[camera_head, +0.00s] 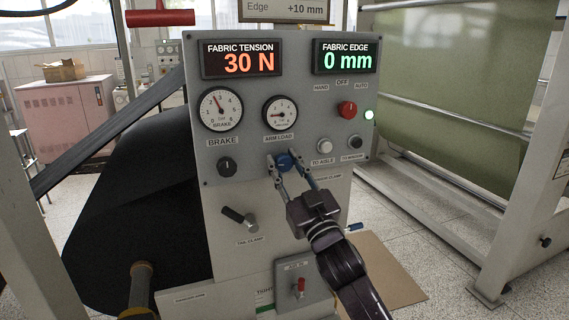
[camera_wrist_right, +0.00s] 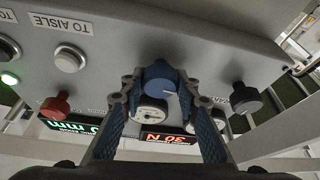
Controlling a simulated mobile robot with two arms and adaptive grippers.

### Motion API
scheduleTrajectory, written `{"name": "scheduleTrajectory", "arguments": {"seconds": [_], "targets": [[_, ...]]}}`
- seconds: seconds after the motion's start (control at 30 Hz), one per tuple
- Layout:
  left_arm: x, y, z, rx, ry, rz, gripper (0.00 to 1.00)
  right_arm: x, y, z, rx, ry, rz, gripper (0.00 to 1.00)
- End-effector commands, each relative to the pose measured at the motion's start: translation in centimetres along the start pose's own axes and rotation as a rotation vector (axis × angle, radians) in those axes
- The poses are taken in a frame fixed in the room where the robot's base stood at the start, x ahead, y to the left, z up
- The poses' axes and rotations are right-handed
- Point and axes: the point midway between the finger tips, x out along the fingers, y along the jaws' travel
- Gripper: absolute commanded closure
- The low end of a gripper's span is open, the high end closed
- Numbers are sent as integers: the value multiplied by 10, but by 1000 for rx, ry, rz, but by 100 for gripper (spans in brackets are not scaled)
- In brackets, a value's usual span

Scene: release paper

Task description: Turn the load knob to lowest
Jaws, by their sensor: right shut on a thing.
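The blue load knob (camera_head: 284,161) sits on the grey control panel under the ARM LOAD gauge (camera_head: 281,113), whose needle points left toward the low end. In the right wrist view the blue knob (camera_wrist_right: 160,80) sits between the two fingertips, with a pale pointer line on its face. My right gripper (camera_head: 282,168) reaches up from below and is shut on the knob, a finger on each side. It fills the lower middle of the right wrist view (camera_wrist_right: 160,95). My left gripper is not in view.
The black brake knob (camera_head: 227,166) is left of the blue knob, and the TO AISLE button (camera_head: 324,146) is to its right. A red selector (camera_head: 347,109) is above right. A clamp lever (camera_head: 240,217) and a red switch (camera_head: 301,287) are below. A black fabric roll (camera_head: 135,210) stands left.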

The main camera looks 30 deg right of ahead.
Motion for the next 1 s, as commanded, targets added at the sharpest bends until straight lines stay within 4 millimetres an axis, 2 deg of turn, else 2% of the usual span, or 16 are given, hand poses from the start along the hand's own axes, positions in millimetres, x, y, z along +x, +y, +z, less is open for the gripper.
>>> {"name": "scheduleTrajectory", "arguments": {"seconds": [0.27,1.0], "targets": [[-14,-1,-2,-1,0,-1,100,1,0,-1,-125,-4,-52,95],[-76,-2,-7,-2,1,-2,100,1,0,-2,-709,-3,-296,95]]}}
